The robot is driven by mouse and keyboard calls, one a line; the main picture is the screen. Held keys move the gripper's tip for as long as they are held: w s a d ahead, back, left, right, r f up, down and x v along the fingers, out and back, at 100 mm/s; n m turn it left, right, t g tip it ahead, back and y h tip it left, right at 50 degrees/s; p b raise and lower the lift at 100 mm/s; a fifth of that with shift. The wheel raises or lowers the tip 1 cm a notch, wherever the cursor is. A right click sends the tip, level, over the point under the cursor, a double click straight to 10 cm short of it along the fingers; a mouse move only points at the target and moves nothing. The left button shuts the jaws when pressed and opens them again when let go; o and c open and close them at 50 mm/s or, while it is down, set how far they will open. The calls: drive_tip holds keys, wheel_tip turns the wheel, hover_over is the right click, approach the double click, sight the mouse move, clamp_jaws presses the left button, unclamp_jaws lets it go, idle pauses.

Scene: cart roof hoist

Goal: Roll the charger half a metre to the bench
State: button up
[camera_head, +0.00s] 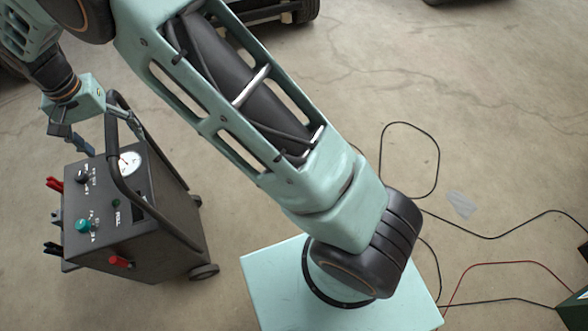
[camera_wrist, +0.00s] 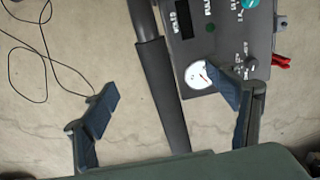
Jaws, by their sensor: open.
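The charger (camera_head: 160,255) is a dark box on small wheels at the left of the head view, with a gauge, knobs and red and black clamps. Its black tube handle (camera_head: 112,165) rises above the panel. My gripper (camera_head: 108,137) is open at the top of the handle. In the wrist view the handle bar (camera_wrist: 158,70) passes between my two spread fingers, apart from both in the picture. The right finger overlaps the charger's panel (camera_wrist: 222,50) beside the white gauge. I cannot tell how deep the bar sits between the fingers.
Black cables (camera_head: 437,170) and a red cable (camera_head: 500,263) lie on the concrete floor at the right. A green object (camera_head: 574,312) stands at the lower right edge. Dark wheeled things show at the top. The floor just right of the charger is clear up to my base.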

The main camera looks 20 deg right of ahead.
idle(0.3)
drive_tip(key=shift+r+p, duration=2.85)
drive_tip(key=shift+r, duration=1.75)
drive_tip(key=shift+f, duration=0.1)
